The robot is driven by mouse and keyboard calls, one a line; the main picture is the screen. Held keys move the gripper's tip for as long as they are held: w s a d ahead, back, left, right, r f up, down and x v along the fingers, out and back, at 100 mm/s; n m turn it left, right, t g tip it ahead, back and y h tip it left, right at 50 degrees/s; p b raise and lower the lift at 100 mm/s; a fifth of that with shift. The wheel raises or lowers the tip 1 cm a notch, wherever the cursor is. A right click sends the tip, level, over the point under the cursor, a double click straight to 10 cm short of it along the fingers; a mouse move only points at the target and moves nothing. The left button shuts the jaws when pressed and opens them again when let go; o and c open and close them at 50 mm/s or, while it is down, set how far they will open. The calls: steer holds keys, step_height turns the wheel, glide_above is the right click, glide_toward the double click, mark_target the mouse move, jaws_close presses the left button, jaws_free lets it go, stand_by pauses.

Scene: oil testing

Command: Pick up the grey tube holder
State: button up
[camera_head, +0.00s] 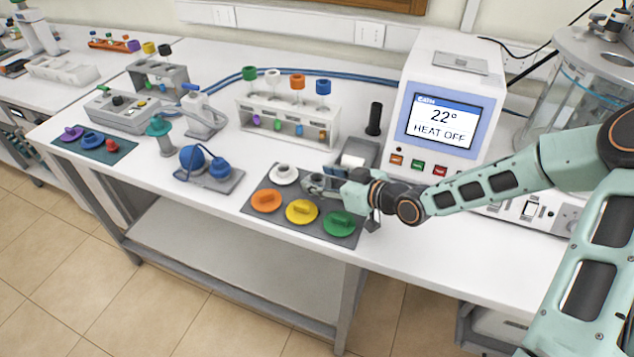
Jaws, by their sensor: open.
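A grey tube holder (176,76) stands upright toward the back left of the white bench, with black and yellow caps at its top. A larger, paler rack (330,130) near the middle holds several tubes with green, white, orange and blue tops. My gripper (316,184) is open, pointing left just above the dark mat with coloured lids. It is well to the right of the grey holder and in front of the paler rack, touching neither as far as I can see. Its fingers are small here, and I cannot make out anything between them.
The dark mat (258,208) carries orange, yellow, green and white lids. A blue-bulbed device (212,180), a grey control box (125,113) and a teal-topped stand (160,137) lie to the left. A heater unit (445,110) stands right. The bench's front edge is mostly clear.

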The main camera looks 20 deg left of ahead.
steer(key=shift+c, duration=0.5)
steer(key=c, duration=1.1)
steer(key=shift+c, duration=0.2)
